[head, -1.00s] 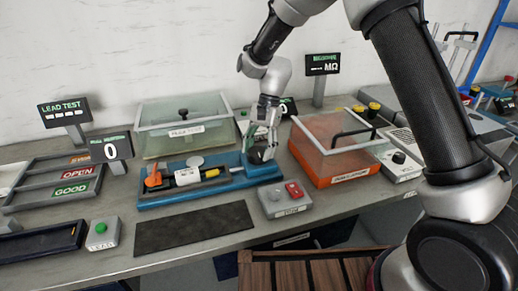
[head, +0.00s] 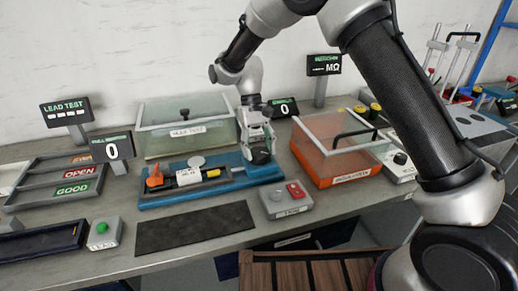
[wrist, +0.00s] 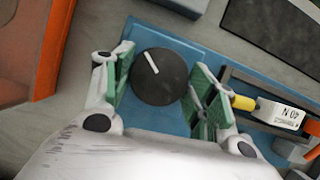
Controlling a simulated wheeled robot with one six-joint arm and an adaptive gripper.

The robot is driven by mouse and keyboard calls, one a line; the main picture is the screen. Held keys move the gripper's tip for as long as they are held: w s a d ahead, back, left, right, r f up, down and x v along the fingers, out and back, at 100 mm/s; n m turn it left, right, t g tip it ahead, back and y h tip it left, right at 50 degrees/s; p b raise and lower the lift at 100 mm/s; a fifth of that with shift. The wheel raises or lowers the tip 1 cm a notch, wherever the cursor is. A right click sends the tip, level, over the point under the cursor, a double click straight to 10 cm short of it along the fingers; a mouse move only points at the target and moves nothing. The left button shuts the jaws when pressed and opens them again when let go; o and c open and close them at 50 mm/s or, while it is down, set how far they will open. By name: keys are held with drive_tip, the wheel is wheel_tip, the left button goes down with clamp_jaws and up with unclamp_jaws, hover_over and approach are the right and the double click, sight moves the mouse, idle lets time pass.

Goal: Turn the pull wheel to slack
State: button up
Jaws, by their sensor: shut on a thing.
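The pull wheel (wrist: 158,88) is a dark round knob with a white line on top, at the right end of the blue pull fixture (head: 160,203). In the wrist view the line slants from upper left to lower right. My gripper (wrist: 160,77) is around the wheel, one green-padded finger on each side, shut on it. In the head view my gripper (head: 258,150) comes down over the wheel and mostly hides it. A white labelled part (head: 189,177) with a yellow end lies on the fixture, left of the wheel, near an orange lever (head: 154,178).
The pull display (head: 112,149) reads 0. A clear lidded box (head: 185,132) stands behind the fixture and an orange clear-lidded box (head: 342,178) to its right. A dark mat (head: 195,228) lies clear.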

drive_tip(key=n+h, duration=0.1)
drive_tip(key=n, duration=0.2)
drive_tip(key=n+t+h, duration=0.1)
drive_tip(key=n, duration=0.2)
drive_tip(key=shift+s+a+t, duration=0.1)
drive_tip(key=shift+a+t, duration=0.05)
drive_tip(key=shift+t, duration=0.15)
drive_tip(key=n+t, duration=0.1)
drive_tip(key=n, duration=0.2)
drive_tip(key=n+t, duration=0.1)
drive_tip(key=n, duration=0.2)
drive_tip(key=shift+s+n+h, duration=0.1)
drive_tip(key=shift+n+h, duration=0.3)
drive_tip(key=n+t, duration=0.1)
drive_tip(key=n, duration=0.2)
drive_tip(key=n+t, duration=0.1)
drive_tip(key=n, duration=0.2)
drive_tip(key=shift+s+t, duration=0.2)
drive_tip(key=shift+t, duration=0.1)
drive_tip(key=n+t+y, duration=0.1)
drive_tip(key=n, duration=0.2)
drive_tip(key=n+y, duration=0.1)
drive_tip(key=n, duration=0.3)
drive_tip(key=shift+t, duration=0.4)
drive_tip(key=o, duration=1)
